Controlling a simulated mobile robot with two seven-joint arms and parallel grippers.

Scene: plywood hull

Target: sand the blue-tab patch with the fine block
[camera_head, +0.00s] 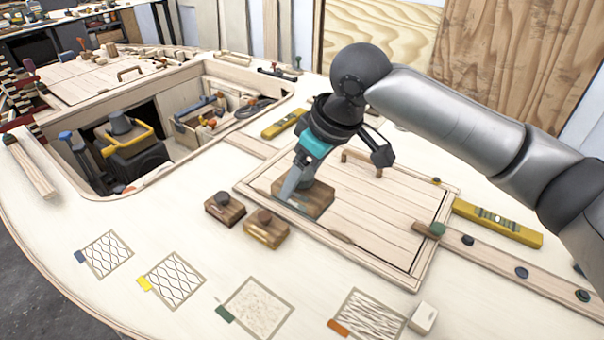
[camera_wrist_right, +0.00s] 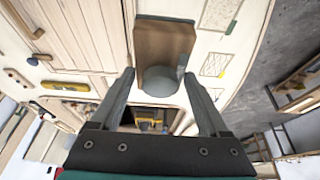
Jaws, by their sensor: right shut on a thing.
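The blue-tab patch is a framed square of wavy lines (camera_head: 107,254) at the far left of the row of patches, with its blue tab (camera_head: 80,257) on its left. My right gripper (camera_head: 292,190) is shut on a wooden sanding block (camera_head: 318,199) at the left part of the hatch panel. In the wrist view the block (camera_wrist_right: 150,45) shows a grey round knob between the fingers and a dark green edge. I cannot tell whether it touches the panel. Two other knobbed blocks, one dark (camera_head: 223,208) and one lighter (camera_head: 266,232), stand nearby. No grit marking is readable. My left gripper is out of view.
Yellow-tab (camera_head: 172,280), green-tab (camera_head: 256,308) and orange-tab (camera_head: 366,318) patches lie along the front. A white block (camera_head: 423,318) sits beside the orange-tab patch. An open well (camera_head: 180,98) holds tools behind.

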